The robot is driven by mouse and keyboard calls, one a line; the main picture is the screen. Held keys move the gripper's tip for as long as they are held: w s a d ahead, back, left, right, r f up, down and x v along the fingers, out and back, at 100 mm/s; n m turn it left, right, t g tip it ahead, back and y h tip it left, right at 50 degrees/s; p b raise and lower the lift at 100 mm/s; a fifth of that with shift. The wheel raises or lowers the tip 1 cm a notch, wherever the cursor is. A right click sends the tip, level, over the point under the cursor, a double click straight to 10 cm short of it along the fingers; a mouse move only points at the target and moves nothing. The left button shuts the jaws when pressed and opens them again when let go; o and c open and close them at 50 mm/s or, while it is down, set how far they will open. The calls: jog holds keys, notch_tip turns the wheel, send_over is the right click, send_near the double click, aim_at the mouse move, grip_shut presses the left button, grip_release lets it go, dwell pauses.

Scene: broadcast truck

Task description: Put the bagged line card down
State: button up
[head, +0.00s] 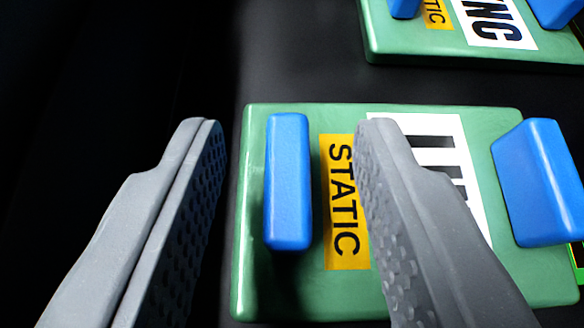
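A green card (255,290) with a glossy surface lies flat on a dark surface. It bears a yellow STATIC label (343,255), a white label (460,150) whose black letters are partly hidden by my right finger, and a blue block handle (288,180) near each end. This is probably the line card, but its lettering cannot be fully read. My gripper (292,128) is open, with one finger left of the card's left handle and the other right of it, over the labels. Visible gaps separate both fingers from that handle. The gripper holds nothing.
A second green card (400,48) with a white label ending in NC and blue handles lies behind, at the upper right. A strip of the dark surface (300,75) separates the cards. The left side is black and shows no objects.

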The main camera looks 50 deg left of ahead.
jog(key=shift+v, duration=1.35)
jog(key=w+d+r+m+t+h, duration=0.1)
jog(key=w+d+r+t, duration=0.1)
jog(key=w+d+r, duration=0.45)
jog(key=w+d+r+m+t+h, duration=0.1)
jog(key=w+d+r+t+h, duration=0.15)
jog(key=r, duration=0.65)
jog(key=w+d+r+m+t+h, duration=0.1)
jog(key=d+r+m, duration=0.1)
jog(key=d+r, duration=0.45)
jog(key=w+d+r+m+t+h, duration=0.1)
jog(key=d+r+h, duration=0.15)
jog(key=r, duration=0.75)
jog(key=s+d+r+m+h, duration=0.1)
jog(key=s+d+r+m, duration=0.15)
jog(key=d+r, duration=0.35)
jog(key=s+d+r+m, duration=0.1)
jog(key=s+d+r, duration=0.25)
jog(key=r, duration=0.55)
jog(key=s+d+r+m+h, duration=0.1)
jog(key=s+d+r, duration=0.5)
jog(key=s+r, duration=0.6)
jog(key=shift+s+t, duration=0.35)
jog(key=shift+t, duration=0.1)
jog(key=shift+m, duration=0.25)
